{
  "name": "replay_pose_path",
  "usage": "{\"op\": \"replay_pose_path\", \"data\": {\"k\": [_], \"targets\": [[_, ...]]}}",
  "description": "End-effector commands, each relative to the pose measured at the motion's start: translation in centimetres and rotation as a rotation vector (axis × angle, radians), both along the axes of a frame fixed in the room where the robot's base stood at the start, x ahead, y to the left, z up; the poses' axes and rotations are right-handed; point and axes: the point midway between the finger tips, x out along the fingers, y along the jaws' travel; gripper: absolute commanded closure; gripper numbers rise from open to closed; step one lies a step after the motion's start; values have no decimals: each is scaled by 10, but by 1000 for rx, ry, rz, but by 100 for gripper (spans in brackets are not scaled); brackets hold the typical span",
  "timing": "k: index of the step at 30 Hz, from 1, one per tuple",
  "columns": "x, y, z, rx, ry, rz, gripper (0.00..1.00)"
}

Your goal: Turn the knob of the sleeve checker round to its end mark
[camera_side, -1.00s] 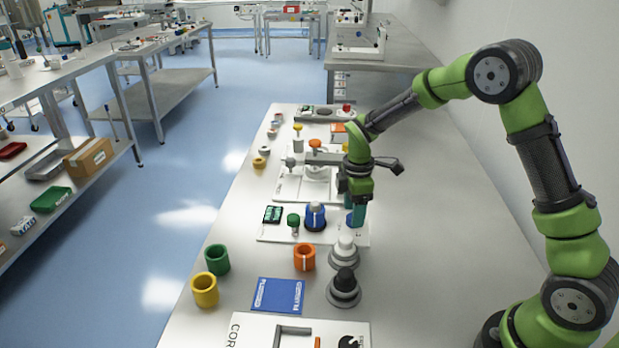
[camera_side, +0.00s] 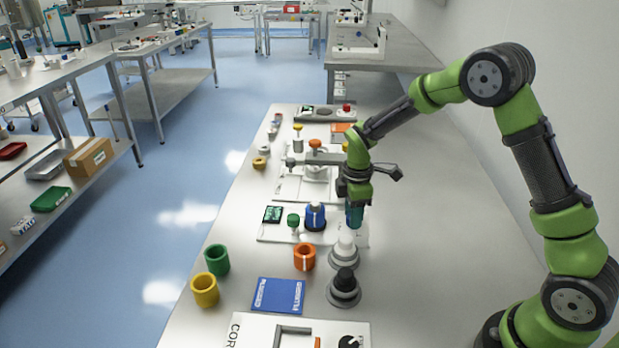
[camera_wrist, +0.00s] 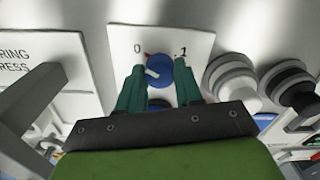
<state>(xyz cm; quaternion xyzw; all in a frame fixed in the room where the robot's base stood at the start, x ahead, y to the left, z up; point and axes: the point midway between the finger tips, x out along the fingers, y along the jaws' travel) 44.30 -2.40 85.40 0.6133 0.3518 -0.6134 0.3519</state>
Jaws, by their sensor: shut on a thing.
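The sleeve checker (camera_side: 275,238) is a white plate on the table in the side view. It carries a small dark green screen, a green-topped part and a blue sleeve-like part. My gripper (camera_side: 355,224) is over its right end, fingers pointing down. In the wrist view the blue knob (camera_wrist: 162,68) sits between my two teal fingertips (camera_wrist: 158,78), and my gripper is shut on it. The plate (camera_wrist: 195,42) shows "0" at upper left, "1" at upper right and small red marks. My gripper hides the knob in the side view.
A white-topped knob-like part (camera_side: 345,250) and a black-topped one (camera_side: 344,286) stand close in front of the plate. A white fixture (camera_side: 308,180) stands behind.

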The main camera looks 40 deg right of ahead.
Motion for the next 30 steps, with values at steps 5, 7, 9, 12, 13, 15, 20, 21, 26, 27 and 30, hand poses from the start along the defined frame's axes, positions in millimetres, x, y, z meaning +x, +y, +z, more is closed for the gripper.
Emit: {"op": "replay_pose_path", "data": {"k": [5,7,9,12,13,15,20,21,26,27,30], "targets": [[0,0,1,0,0,-45,96],[0,0,1,0,0,-78,96],[0,0,1,0,0,-120,96],[0,0,1,0,0,-195,96],[0,0,1,0,0,-221,96],[0,0,1,0,0,-284,96],[0,0,1,1,-1,-437,96],[0,0,1,1,-1,-475,96],[0,0,1,1,-1,-626,96],[0,0,1,1,-1,-664,96],[0,0,1,1,-1,-759,96]]}}
